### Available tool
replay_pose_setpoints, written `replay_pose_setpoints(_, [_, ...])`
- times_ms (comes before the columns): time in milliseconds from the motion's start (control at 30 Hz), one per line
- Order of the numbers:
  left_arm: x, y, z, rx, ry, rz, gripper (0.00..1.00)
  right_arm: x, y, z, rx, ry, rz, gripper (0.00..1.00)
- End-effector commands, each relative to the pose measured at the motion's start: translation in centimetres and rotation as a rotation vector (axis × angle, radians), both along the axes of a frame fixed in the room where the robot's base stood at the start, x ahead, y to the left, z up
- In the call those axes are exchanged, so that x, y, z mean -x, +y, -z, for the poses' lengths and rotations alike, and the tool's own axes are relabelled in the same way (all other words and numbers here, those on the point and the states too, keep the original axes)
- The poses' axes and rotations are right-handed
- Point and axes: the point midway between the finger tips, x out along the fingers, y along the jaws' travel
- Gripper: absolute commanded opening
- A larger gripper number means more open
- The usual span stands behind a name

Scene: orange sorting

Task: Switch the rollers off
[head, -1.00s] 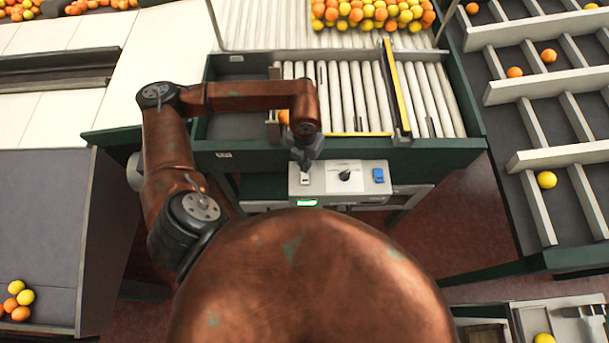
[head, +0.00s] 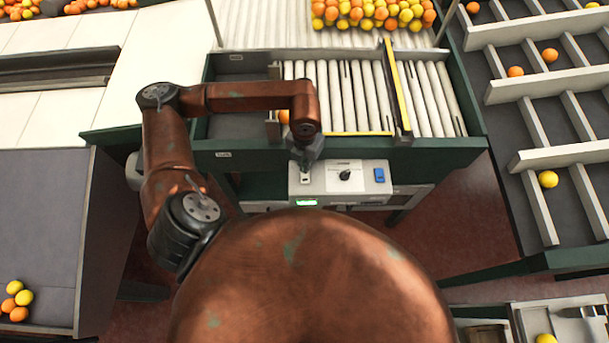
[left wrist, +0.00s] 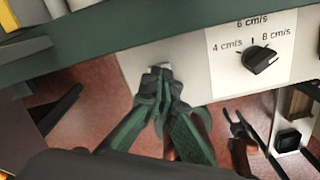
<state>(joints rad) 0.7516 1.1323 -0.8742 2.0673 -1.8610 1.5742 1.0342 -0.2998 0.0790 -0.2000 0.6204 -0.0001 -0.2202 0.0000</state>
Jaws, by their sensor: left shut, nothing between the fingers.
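The light grey control box (head: 322,186) sits on the front of the green roller frame. It has a switch at its left end, a black dial (head: 345,174) in the middle, a blue switch (head: 379,174) at the right and a small green display (head: 306,202). My left gripper (head: 305,173) is shut and empty, pointing down at the left-end switch. In the left wrist view its closed fingertips (left wrist: 160,82) are right at the small pale switch (left wrist: 161,67) and partly cover it. I cannot tell its position or whether they touch. The wrist view also shows the dial (left wrist: 262,60).
White rollers (head: 425,98) lie behind the box, with a yellow-edged divider (head: 397,90) across them. One orange (head: 284,116) is partly hidden by my left arm. Many fruits (head: 370,12) are at the back. A compartmented sorting table (head: 540,90) stands at the right.

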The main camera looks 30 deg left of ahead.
Motion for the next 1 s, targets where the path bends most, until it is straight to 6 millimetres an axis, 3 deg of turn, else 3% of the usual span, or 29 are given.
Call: replay_pose_setpoints(1000, [0.0, 0.0, 1.5, 0.0, 0.0, 0.0, 0.0, 0.1, 0.0, 1.4, 0.0, 0.002, 0.0, 0.55])
